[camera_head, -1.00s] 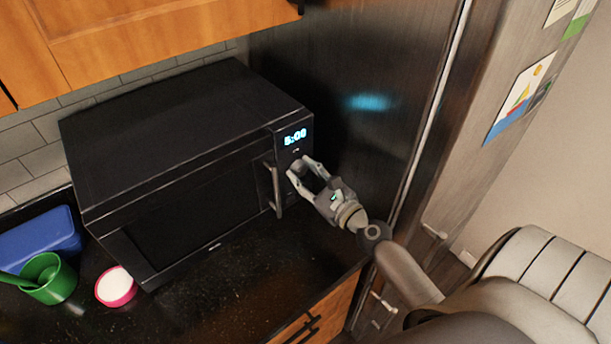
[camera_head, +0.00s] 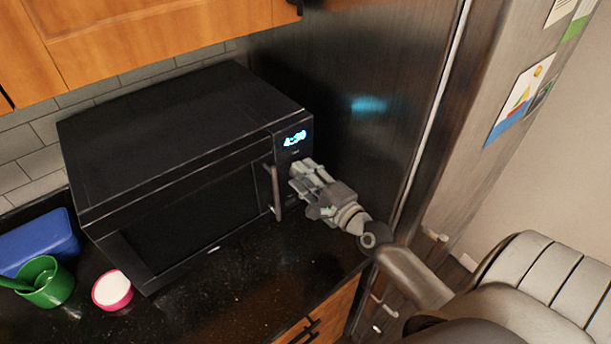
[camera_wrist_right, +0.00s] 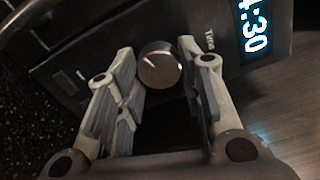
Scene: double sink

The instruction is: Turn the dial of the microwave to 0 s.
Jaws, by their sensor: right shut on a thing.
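The black microwave (camera_head: 180,140) stands on the dark counter with its door closed. Its display (camera_head: 295,138) reads 4:30 in blue digits, and the digits also show in the right wrist view (camera_wrist_right: 254,28). My right gripper (camera_head: 297,172) is at the control panel, just below the display and right of the door handle (camera_head: 274,188). In the right wrist view, the round shiny dial (camera_wrist_right: 160,66) sits between the fingertips, and the gripper is shut on it. In the head view the gripper hides the dial. My left gripper is out of view.
The fridge (camera_head: 350,130) stands close on the right of the microwave. A green cup (camera_head: 44,284), a pink-rimmed white bowl (camera_head: 113,290) and a blue container (camera_head: 40,243) are on the counter at the left. Wooden cabinets (camera_head: 150,35) hang above.

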